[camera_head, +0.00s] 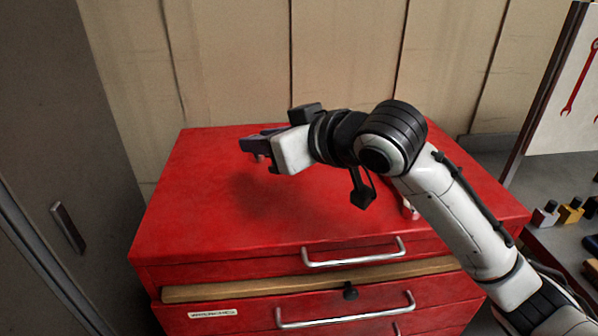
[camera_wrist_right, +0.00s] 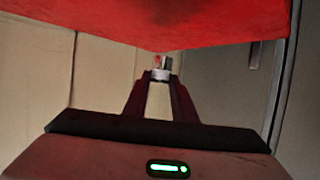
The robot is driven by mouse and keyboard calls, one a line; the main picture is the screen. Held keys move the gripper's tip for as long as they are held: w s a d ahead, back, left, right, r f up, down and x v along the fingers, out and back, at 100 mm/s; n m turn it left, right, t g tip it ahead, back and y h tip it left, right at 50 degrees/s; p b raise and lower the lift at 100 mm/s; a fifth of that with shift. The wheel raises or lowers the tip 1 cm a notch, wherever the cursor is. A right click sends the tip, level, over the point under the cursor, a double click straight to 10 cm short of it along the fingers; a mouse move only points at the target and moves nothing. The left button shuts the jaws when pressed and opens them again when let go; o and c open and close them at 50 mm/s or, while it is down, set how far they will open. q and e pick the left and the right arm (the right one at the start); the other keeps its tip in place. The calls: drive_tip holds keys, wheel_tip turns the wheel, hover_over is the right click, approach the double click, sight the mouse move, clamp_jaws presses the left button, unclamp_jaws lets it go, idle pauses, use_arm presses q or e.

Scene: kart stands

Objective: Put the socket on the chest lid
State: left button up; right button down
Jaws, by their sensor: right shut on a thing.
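The red chest lid (camera_head: 200,215) is a broad flat top in the middle of the head view, and it spans the top of the right wrist view (camera_wrist_right: 150,22). My right gripper (camera_head: 256,149) is over the back half of the lid, with its dark fingers pointing left. In the right wrist view the gripper (camera_wrist_right: 161,76) is shut on a small silvery socket (camera_wrist_right: 162,74) at its fingertips. In the head view the socket is too small or hidden to make out. Whether it touches the lid I cannot tell. My left gripper is not in view.
A small pale object (camera_head: 410,210) stands on the lid at the right, partly hidden by my arm. The drawers have metal handles (camera_head: 352,255). A grey cabinet (camera_head: 60,120) is at the left. A bench (camera_head: 560,245) with several small blocks is at the right. The lid's front left is clear.

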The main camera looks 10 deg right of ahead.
wheel_tip(320, 180, down, 8)
drive_tip(key=shift+r, duration=0.1)
idle(0.4)
drive_tip(key=c, duration=1.5)
unclamp_jaws()
drive_tip(key=shift+f, duration=0.25)
drive_tip(key=shift+o, duration=0.2)
drive_tip(key=shift+r, duration=0.1)
drive_tip(key=shift+s+d+r, duration=0.15)
drive_tip(key=shift+s, duration=0.05)
drive_tip(key=v, duration=1.1)
drive_tip(key=shift+s+d+r+b, duration=0.15)
drive_tip(key=shift+s+b, duration=0.1)
drive_tip(key=shift+b, duration=0.1)
